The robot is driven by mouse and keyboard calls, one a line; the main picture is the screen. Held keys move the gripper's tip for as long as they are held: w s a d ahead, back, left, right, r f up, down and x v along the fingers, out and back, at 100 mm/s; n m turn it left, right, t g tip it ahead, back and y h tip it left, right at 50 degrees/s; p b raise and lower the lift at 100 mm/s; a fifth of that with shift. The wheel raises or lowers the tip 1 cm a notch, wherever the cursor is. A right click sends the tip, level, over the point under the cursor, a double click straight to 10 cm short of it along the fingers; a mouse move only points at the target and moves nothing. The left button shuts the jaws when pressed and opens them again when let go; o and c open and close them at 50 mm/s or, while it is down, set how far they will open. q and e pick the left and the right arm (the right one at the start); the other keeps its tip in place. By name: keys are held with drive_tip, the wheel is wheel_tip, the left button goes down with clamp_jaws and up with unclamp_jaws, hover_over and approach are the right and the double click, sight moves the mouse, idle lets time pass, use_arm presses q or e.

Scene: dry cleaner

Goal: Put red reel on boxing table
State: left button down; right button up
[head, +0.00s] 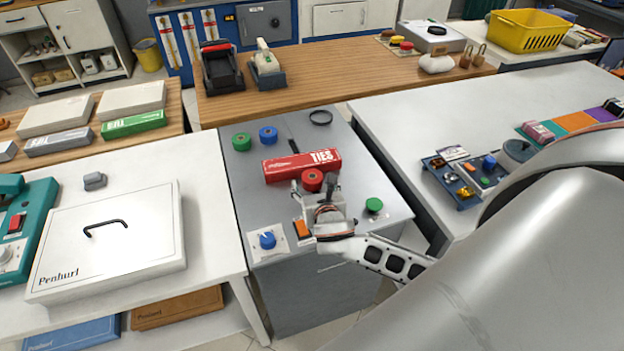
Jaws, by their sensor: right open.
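The red reel (312,180) stands on the grey table (237,180) in the middle, just in front of the red TIES box (285,167). My right gripper (313,186) is open at the near side of the reel, its fingertips at the left and right of it. I cannot tell whether they touch the reel. My right arm comes in from the right. My left gripper is not in view. Nothing in view is marked as the boxing table; a white table (205,165) at the left bears a large lidded Penhurl box (140,255).
Green (242,141) and blue (268,135) reels stand behind the TIES box. Another green reel (374,205) stands right of my gripper, and a blue knob (267,240) at the left. A black ring (321,117) lies at the back. A white counter (440,120) stands at the right.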

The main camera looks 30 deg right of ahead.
sight(314, 181)
drive_tip(key=x, duration=0.4)
drive_tip(key=shift+w+d, duration=0.1)
drive_tip(key=shift+d, duration=0.2)
drive_tip(key=c, duration=1.3)
drive_tip(key=shift+c, duration=0.2)
wheel_tip(314, 181, up, 20)
drive_tip(key=s+a+r+m+h, duration=0.1)
drive_tip(key=s+a+r, duration=0.1)
drive_tip(key=s+a, duration=1.1)
drive_tip(key=shift+s+g, duration=0.2)
drive_tip(key=shift+g, duration=0.1)
